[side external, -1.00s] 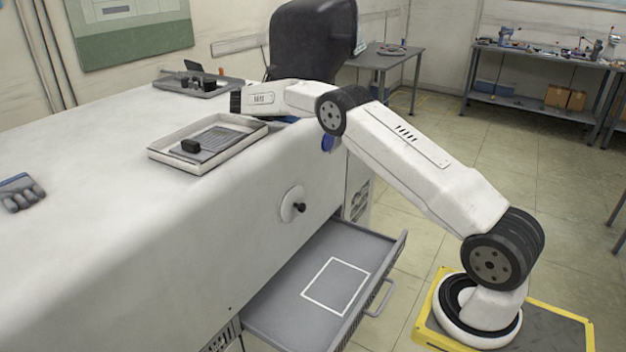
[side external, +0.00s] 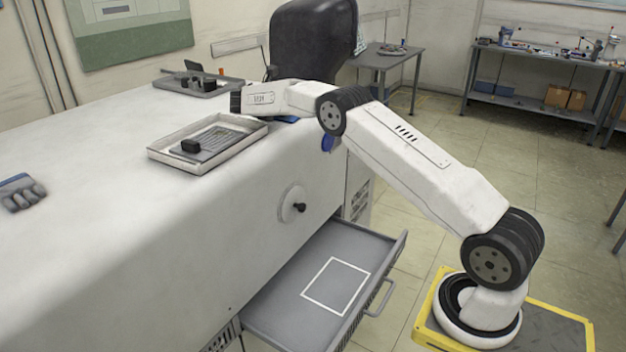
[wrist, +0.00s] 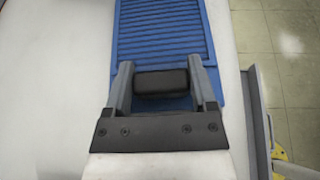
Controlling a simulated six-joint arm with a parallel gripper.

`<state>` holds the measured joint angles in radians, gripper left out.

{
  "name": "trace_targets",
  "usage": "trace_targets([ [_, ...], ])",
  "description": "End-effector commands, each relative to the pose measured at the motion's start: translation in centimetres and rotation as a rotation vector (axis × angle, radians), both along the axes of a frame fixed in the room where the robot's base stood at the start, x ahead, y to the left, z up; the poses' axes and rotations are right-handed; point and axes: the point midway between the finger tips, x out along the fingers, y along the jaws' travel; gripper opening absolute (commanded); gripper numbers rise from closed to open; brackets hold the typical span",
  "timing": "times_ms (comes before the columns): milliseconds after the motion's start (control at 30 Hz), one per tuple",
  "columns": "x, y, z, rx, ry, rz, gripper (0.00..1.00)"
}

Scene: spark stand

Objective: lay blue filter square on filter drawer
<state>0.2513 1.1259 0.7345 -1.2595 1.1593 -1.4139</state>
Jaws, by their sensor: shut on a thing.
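The blue filter square (wrist: 165,35) is a ribbed blue panel with a black block-shaped handle (wrist: 162,84) in the wrist view. My gripper (wrist: 161,78) has its two fingers on either side of this handle and is shut on it. I cannot tell whether the square touches the bench. The grey filter drawer (side external: 285,310) is pulled open below the bench front, with an empty white square outline on its floor.
A white tray (side external: 160,155) holding a grey panel with a black handle stands on the bench (side external: 90,250) beside my wrist. A round knob (side external: 292,203) juts from the bench front above the drawer.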

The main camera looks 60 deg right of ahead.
Motion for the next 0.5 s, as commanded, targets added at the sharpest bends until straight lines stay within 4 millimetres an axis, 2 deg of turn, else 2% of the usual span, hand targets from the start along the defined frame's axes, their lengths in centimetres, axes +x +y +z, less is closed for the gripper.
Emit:
trace_targets([
  [500, 0.0, 0.0, 2.4, 0.000, -0.001, 0.000, 0.14],
])
